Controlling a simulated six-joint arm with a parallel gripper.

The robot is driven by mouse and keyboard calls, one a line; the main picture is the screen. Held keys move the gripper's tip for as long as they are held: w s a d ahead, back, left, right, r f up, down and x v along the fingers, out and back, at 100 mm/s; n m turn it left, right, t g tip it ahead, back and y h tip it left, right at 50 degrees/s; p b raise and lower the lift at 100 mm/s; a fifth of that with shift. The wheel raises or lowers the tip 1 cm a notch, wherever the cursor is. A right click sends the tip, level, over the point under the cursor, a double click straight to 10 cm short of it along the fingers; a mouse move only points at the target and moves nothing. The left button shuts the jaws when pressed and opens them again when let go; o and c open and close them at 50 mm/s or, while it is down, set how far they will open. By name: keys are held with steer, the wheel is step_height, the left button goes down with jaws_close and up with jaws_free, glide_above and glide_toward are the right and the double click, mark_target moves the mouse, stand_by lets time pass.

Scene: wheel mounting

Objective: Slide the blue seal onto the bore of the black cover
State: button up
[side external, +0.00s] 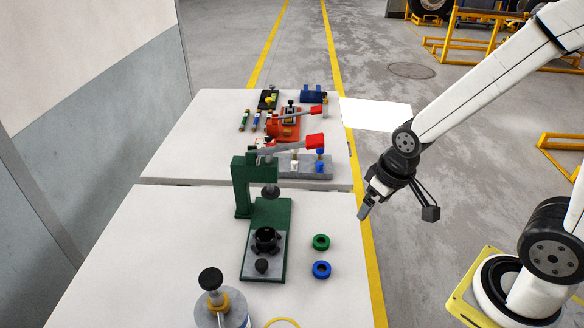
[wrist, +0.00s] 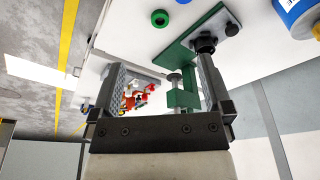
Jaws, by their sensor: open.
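The blue seal (side external: 321,269) is a small ring lying flat on the near white table, right of the green press. In the wrist view only a sliver of it (wrist: 183,1) shows at the top edge. The black cover (side external: 266,238) sits upright on the grey plate of the press, under its ram; it also shows in the wrist view (wrist: 205,43), partly behind a finger. My gripper (side external: 363,211) is open and empty. It hangs in the air beyond the table's right edge, right of and above the seal and cover.
A green ring (side external: 321,242) lies just behind the blue seal. The green press (side external: 243,188) with its red-tipped lever stands over the cover. A canister with a black knob (side external: 212,282) stands at the front. Fixtures crowd the far table. Table around the rings is clear.

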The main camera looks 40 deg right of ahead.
steer(key=w+a+f+m+g, duration=0.1)
steer(key=w+a+f+m, duration=0.1)
steer(key=w+f+m, duration=0.4)
steer(key=m+g, duration=0.1)
steer(key=m, duration=0.8)
glide_above(323, 267)
step_height(323, 267, down, 10)
steer(key=shift+r, duration=0.25)
steer(key=shift+a+f+m+g, duration=0.15)
steer(key=shift+f+m+g, duration=0.15)
steer(key=shift+f+m, duration=0.35)
steer(key=shift+f, duration=1.25)
steer(key=shift+f, duration=0.1)
steer(key=shift+f, duration=2.5)
